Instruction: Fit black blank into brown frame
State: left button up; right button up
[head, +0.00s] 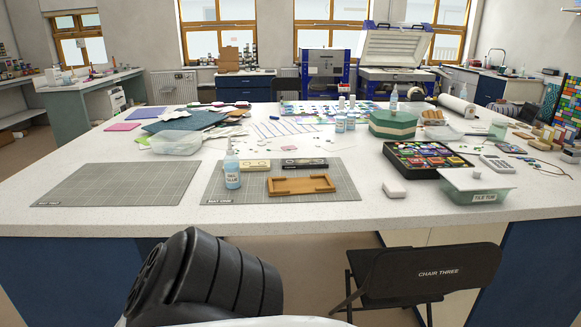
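The brown frame (301,191) lies flat on the right-hand grey gridded mat (345,187) in the head view. It is a low rectangle with raised edges. The black blank (304,163) is a small dark bar lying behind the frame, near the back edge of the same mat, apart from the frame. A pale cream blank (255,166) lies to its left. A gel glue bottle (232,174) stands upright at the frame's left. Neither of my grippers is in the picture.
Another grey mat (115,185) to the left is empty. A white block (395,189), a black tray of coloured tiles (400,172) and a tile tub (478,185) are to the right. A folding chair (425,270) stands at the table's front.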

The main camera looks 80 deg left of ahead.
aim_at(277, 186)
jog(key=k, duration=0.7)
jog(key=u, duration=0.65)
